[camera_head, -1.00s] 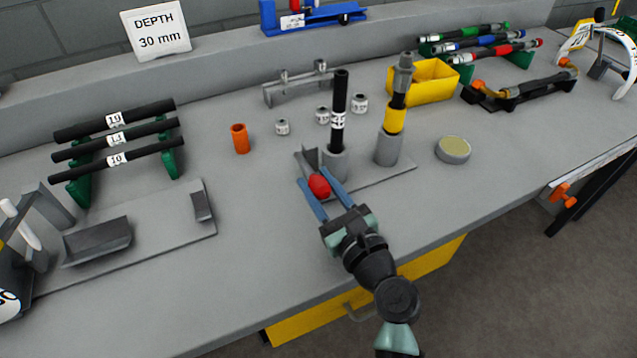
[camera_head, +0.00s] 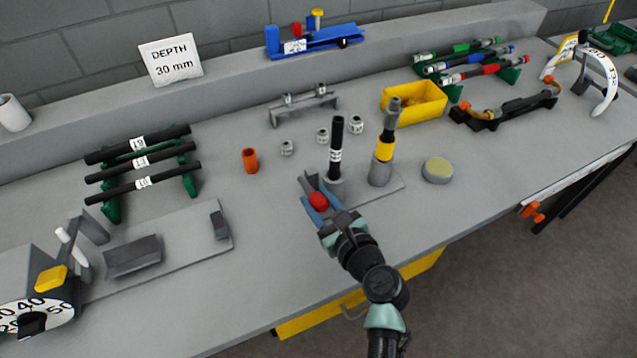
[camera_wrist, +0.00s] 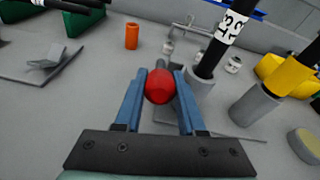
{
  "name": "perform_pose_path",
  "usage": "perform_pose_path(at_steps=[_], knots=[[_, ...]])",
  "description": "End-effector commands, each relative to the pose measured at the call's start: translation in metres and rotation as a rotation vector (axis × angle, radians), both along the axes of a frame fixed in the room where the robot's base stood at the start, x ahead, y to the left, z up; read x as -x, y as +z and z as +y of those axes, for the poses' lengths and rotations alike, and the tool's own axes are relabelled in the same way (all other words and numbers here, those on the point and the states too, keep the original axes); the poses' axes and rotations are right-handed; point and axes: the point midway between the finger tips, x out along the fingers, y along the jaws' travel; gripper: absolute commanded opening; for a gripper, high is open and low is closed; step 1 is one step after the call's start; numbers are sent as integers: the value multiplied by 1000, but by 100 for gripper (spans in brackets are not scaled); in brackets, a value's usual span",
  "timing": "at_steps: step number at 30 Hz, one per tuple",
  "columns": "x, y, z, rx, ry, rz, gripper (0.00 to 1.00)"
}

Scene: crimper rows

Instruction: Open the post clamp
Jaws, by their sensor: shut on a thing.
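The clamp's round red knob (camera_head: 318,201) sits low in front of the post socket (camera_head: 334,189). A black hose (camera_head: 337,145) with a white label stands upright in that socket. My gripper (camera_head: 321,199) has its blue fingers on either side of the knob and is shut on it. In the wrist view the knob (camera_wrist: 160,86) lies between the two fingertips, with a grey lever part just behind it. The labelled hose (camera_wrist: 222,40) and its grey socket (camera_wrist: 199,98) stand just right of the right finger. The clamp's jaw is mostly hidden, so its opening cannot be told.
A second grey post (camera_head: 379,174) with a yellow-banded tool stands close to the right. A round tin (camera_head: 437,170) and yellow bin (camera_head: 414,101) lie beyond it. An orange cylinder (camera_head: 250,160) and small grey fittings (camera_head: 322,136) are behind. A hose rack (camera_head: 110,207) is left.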

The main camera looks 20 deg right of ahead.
Motion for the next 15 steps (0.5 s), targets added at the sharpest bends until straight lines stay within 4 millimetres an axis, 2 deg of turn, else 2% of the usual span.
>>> perform_pose_path(at_steps=[1,15], knots=[[-1,14,0,-2,2,25,0],[-9,30,1,6,3,236,0]])
